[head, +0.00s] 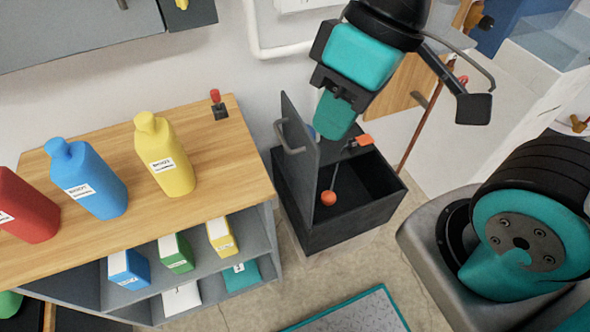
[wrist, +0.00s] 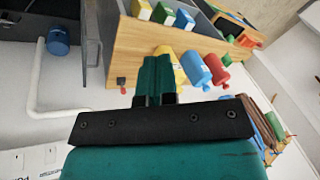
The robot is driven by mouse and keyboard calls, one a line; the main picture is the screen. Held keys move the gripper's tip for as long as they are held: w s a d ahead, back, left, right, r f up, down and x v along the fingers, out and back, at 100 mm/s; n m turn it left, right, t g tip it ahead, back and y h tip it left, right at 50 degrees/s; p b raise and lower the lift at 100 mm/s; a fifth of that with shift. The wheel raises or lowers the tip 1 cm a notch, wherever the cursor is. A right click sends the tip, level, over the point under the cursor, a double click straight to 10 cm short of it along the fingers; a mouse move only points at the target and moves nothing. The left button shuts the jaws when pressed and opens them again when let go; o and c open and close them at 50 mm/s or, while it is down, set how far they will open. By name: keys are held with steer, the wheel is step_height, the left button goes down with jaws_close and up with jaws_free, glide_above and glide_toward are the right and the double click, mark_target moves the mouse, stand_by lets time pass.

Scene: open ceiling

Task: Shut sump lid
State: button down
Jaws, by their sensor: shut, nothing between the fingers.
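The sump (head: 345,225) is an open black box on the floor, right of the wooden-topped shelf unit. Its dark lid (head: 300,150) stands nearly upright along the left side, with a grey handle (head: 287,137) on its outer left face. In the wrist view the lid (wrist: 93,40) is a dark panel at the upper left. My gripper (head: 332,128) is shut and empty. It hangs above the sump, just right of the lid's upper part in the head view; I cannot tell if they touch. An orange ball (head: 328,198) on a thin rod shows inside the sump.
The shelf unit (head: 225,160) bears blue, yellow and red bottles and a red-knobbed switch (head: 216,104). A white pipe (head: 262,45) runs along the wall behind. A blue cylinder (wrist: 58,42) shows in the wrist view. A teal-edged mat (head: 350,315) lies on the floor in front.

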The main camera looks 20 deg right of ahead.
stand_by(0.4)
steer(key=c, duration=1.6)
jaws_free()
steer(key=o, duration=0.3)
steer(key=shift+w+r, duration=0.1)
steer(key=shift+w, duration=0.3)
steer(key=shift+o, duration=0.7)
steer(key=w+m+h+p, duration=0.2)
steer(key=w+p, duration=0.1)
steer(key=w, duration=0.6)
steer(key=shift+a+m+h, duration=0.25)
steer(key=shift+m+h, duration=0.05)
steer(key=shift+m, duration=0.1)
steer(key=m+h+p, duration=0.4)
glide_above(283, 140)
steer(key=a, duration=0.4)
steer(key=a+x, duration=0.1)
steer(key=x, duration=0.6)
steer(key=p+x, duration=0.2)
steer(key=x, duration=1.4)
steer(key=shift+f, duration=0.35)
steer(key=shift+c, duration=0.2)
jaws_close()
